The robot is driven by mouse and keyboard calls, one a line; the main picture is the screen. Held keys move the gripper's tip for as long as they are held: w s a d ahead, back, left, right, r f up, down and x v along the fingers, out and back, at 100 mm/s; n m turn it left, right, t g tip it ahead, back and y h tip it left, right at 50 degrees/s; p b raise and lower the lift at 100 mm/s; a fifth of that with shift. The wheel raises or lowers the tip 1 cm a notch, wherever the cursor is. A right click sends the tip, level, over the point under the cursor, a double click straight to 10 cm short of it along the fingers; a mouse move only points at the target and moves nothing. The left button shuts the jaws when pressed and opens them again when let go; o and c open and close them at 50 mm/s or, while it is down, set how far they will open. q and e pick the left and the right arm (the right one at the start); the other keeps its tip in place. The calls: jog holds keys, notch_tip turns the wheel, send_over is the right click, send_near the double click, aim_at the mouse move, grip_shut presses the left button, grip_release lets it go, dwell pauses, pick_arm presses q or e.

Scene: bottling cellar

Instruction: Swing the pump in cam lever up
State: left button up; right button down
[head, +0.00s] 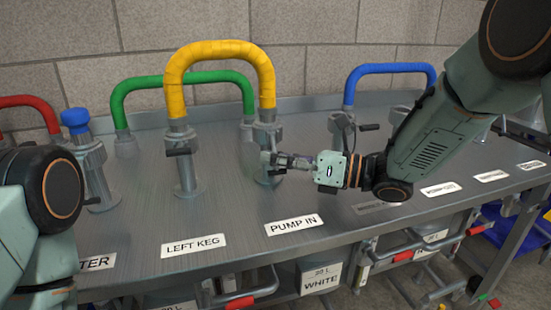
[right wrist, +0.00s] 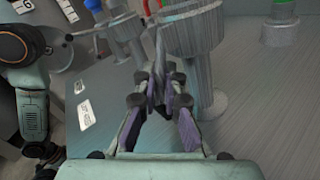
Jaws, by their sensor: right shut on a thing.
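The pump in coupling (head: 267,135) is a grey metal post behind the PUMP IN label (head: 293,224). The right end of a yellow hose (head: 220,50) sits on it. My right gripper (head: 274,161) reaches in from the right, low against the front of this coupling. In the right wrist view its purple-padded fingers (right wrist: 158,92) are closed around a thin grey piece, the pump in cam lever (right wrist: 157,70), beside the ribbed coupling body (right wrist: 192,32). The fingers hide most of the lever, so its exact angle is hard to tell. My left gripper is out of view.
The left keg coupling (head: 187,160) stands close to the left, at the yellow hose's other end. A green hose (head: 150,85) arches behind. A blue hose (head: 390,69) and its coupling (head: 342,135) stand to the right. The bench front (head: 150,258) is clear.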

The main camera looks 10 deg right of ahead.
dwell(0.7)
jog(key=shift+s+r+m+h+p, duration=0.2)
jog(key=shift+r+m+h+p, duration=0.15)
jog(key=shift+p, duration=0.65)
jog(key=shift+s+d+r+m+g+h+p, duration=0.2)
jog(key=shift+r+m+g+h+p, duration=0.95)
jog(key=shift+p, duration=2.85)
jog(key=shift+s+a+r+m+g+h+p, duration=0.1)
jog(key=shift+s+r+m+g+h+p, duration=0.3)
jog(key=shift+m+g+p, duration=2.45)
jog(key=shift+s+d+r+m+g+h+p, duration=0.1)
jog(key=shift+r+m+h+p, duration=0.65)
jog(key=shift+p, duration=4.35)
jog(key=shift+r, duration=0.35)
jog(key=c, duration=1.7)
grip_release()
jog(key=shift+c, duration=0.2)
jog(key=shift+s+f, duration=0.1)
